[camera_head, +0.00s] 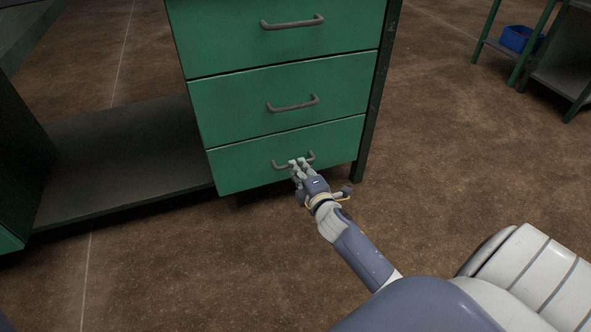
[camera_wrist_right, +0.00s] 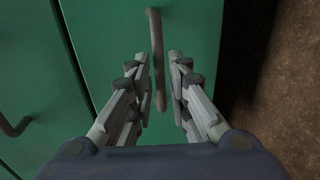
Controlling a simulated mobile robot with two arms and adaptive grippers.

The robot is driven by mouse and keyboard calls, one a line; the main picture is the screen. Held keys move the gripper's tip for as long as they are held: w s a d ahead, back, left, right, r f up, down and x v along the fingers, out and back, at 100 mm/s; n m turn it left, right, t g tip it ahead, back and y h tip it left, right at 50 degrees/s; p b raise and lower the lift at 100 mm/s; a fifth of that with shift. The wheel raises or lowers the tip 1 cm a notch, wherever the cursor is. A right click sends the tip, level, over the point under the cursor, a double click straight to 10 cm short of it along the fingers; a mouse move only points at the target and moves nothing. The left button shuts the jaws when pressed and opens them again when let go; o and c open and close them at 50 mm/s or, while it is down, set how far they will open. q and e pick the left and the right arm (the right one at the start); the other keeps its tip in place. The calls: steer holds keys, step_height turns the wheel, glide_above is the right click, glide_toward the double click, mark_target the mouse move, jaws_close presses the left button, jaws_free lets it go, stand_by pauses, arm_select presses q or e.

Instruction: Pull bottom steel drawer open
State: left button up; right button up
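The green bottom steel drawer (camera_head: 242,168) is the lowest of three in the cabinet, and its front looks flush with the drawers above. Its grey bar handle (camera_head: 279,164) runs across the front. My right gripper (camera_head: 300,162) is at the handle. In the right wrist view the handle (camera_wrist_right: 155,40) passes between the fingers of my right gripper (camera_wrist_right: 161,75). The fingers stand apart on either side of it, with a gap on the right side; contact on the left side cannot be told. My left gripper is not in view.
Two more drawers, the middle one (camera_head: 240,108) and the top one (camera_head: 230,40), sit above with similar handles. A low shelf (camera_head: 125,160) joins the cabinet on the left. Brown floor (camera_head: 450,170) is open in front and right. A blue bin (camera_head: 517,38) stands on a far rack.

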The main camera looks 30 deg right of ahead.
steer(key=shift+b+x, duration=0.5)
steer(key=shift+x, duration=1.15)
jaws_close()
steer(key=shift+s, duration=0.1)
